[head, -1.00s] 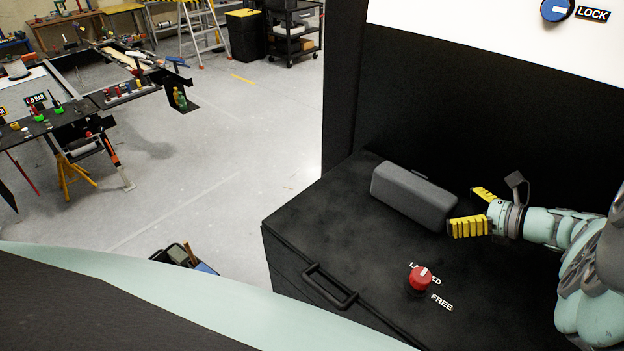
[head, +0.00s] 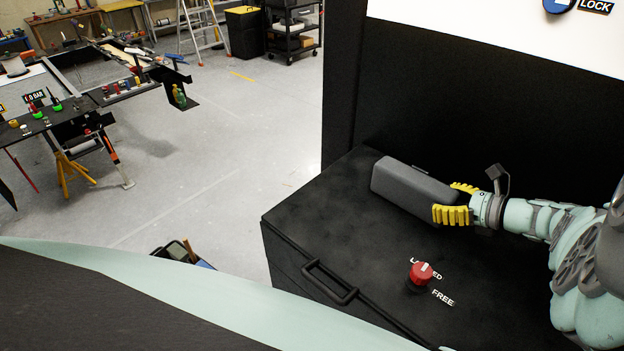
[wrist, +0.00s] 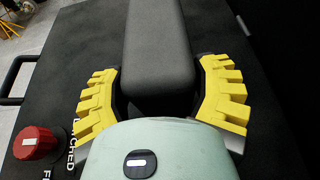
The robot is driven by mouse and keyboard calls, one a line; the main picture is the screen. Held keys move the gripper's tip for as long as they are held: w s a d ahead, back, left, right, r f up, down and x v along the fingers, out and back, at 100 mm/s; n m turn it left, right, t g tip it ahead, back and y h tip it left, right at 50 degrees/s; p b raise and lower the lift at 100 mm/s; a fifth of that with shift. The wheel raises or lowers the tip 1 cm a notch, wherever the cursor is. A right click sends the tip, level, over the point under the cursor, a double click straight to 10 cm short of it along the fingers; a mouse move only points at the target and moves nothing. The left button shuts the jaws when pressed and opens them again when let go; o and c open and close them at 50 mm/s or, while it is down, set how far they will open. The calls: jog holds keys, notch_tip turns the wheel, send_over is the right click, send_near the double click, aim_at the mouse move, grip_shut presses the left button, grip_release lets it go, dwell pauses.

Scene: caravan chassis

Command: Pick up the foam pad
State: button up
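The foam pad is a dark grey rounded block (head: 408,186) lying on top of the black cabinet, near its back panel. My gripper (head: 456,202) is at the pad's right end, with its yellow ridged fingers on either side of that end. In the wrist view the pad (wrist: 158,45) runs away from me between the two fingers (wrist: 160,92). The fingers are spread, and a dark gap shows beside the pad, so they do not look closed on it. The pad still rests on the cabinet top.
A red knob (head: 420,272) with LATCHED and FREE labels stands on the cabinet top (head: 330,225) in front of the pad. It also shows in the wrist view (wrist: 35,143). A black handle (head: 328,283) is at the front edge. A black panel (head: 480,110) rises behind.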

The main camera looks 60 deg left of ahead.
aim_at(431, 184)
jog(key=shift+d, duration=0.1)
jog(key=shift+c, duration=1.2)
jog(key=shift+r+p, duration=0.7)
notch_tip(431, 184, up, 3)
jog(key=p, duration=0.2)
jog(key=shift+p, duration=0.35)
jog(key=s+a+b, duration=0.1)
jog(key=s+a, duration=0.2)
jog(key=s, duration=0.4)
jog(key=s+a+b, duration=0.1)
jog(key=s+a, duration=0.3)
jog(key=s, duration=0.3)
jog(key=shift+s+r+b, duration=0.2)
jog(key=shift+r+b, duration=0.05)
jog(key=shift+b, duration=0.05)
